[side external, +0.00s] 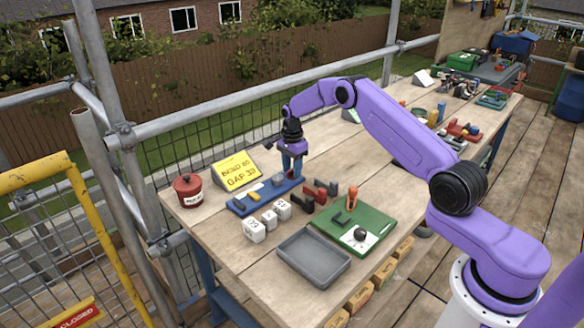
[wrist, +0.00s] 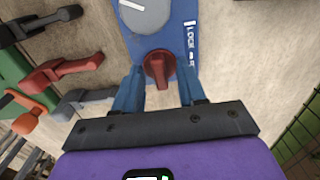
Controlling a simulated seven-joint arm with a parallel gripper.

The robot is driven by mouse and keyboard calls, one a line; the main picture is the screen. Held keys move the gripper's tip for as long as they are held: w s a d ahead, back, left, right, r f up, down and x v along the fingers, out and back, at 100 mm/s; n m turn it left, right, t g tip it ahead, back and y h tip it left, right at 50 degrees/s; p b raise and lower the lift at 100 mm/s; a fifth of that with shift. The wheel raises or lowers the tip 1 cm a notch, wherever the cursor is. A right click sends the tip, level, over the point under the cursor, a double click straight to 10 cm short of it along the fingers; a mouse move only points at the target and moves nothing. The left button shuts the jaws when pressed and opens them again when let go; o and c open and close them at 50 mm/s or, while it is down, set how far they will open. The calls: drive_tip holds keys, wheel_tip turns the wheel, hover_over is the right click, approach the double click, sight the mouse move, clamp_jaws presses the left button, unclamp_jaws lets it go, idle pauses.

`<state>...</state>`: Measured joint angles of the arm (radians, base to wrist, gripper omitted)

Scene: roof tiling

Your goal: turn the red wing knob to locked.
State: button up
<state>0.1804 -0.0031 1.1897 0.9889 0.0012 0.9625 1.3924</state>
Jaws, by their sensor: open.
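The red wing knob (wrist: 158,68) shows in the wrist view on a blue board (wrist: 178,35), its wing running nearly up and down the picture. White lettering that reads in part "LOCK" and a white mark lie on the board to its right. My gripper (wrist: 158,88) is open, with one blue finger on each side of the knob and a gap to it on both sides. In the side external view my gripper (side external: 292,172) points down at the far end of the blue board (side external: 240,210). I cannot make out the red knob there.
A grey round dial (wrist: 146,12) sits beside the knob on the board. Several loose handles lie left in the wrist view. A yellow sign (side external: 236,171), a red pot (side external: 188,190), white blocks (side external: 254,230), a grey tray (side external: 313,256) and a green board (side external: 375,228) stand nearby.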

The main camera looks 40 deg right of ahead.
clamp_jaws()
drive_tip(key=shift+n, duration=0.3)
drive_tip(key=n, duration=0.3)
drive_tip(key=shift+n, duration=0.3)
drive_tip(key=n, duration=1.3)
drive_tip(key=shift+n, duration=0.3)
